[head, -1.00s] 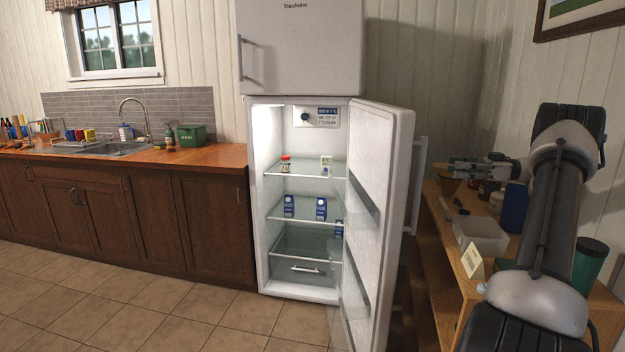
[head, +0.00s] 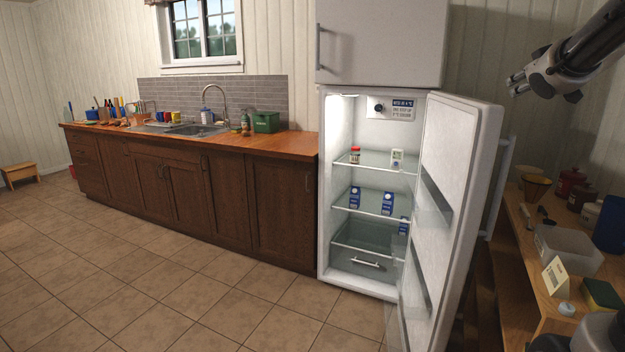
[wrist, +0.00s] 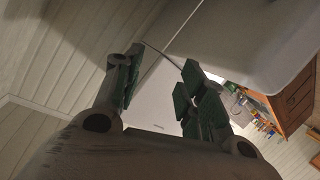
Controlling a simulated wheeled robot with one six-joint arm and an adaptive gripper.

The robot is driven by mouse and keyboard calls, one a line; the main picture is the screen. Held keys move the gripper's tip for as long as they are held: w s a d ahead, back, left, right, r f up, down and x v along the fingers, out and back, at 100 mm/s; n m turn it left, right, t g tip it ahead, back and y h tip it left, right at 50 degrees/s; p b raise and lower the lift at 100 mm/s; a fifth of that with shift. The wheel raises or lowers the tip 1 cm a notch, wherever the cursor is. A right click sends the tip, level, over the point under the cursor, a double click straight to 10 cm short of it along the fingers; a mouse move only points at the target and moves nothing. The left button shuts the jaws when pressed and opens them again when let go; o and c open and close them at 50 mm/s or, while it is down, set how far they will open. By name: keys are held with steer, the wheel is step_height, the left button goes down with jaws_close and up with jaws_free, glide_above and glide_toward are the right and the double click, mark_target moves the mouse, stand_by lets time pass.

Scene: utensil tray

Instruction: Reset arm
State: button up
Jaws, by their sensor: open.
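My gripper (head: 515,84) is at the upper right in the head view, raised in the air beyond the open fridge door's right edge and above the side shelf. In the wrist view my gripper (wrist: 157,72) shows two dark fingers with green pads spread apart. Nothing is between them. My arm comes in from the upper right corner of the head view.
The fridge door (head: 455,190) stands wide open, with cartons and a jar on the shelves inside. A wooden side shelf (head: 522,250) at the right holds a clear bin (head: 568,248) and several jars.

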steer(key=s+a+f+g+y, duration=0.1)
steer(key=s+a+f+g, duration=0.2)
steer(key=s, duration=0.8)
steer(key=s+a+f+m+g+y, duration=0.1)
steer(key=s+a+f+g, duration=0.2)
steer(key=s+a+f, duration=0.4)
steer(key=s+a+f+g+y, duration=0.1)
steer(key=s+a+f+g, duration=0.3)
steer(key=s+f, duration=0.8)
steer(key=s+a, duration=0.1)
steer(key=s, duration=0.4)
steer(key=shift+a+f+m+y, duration=0.2)
steer(key=shift+a+m+y, duration=0.1)
steer(key=shift+a+m, duration=0.1)
steer(key=shift+c, duration=0.6)
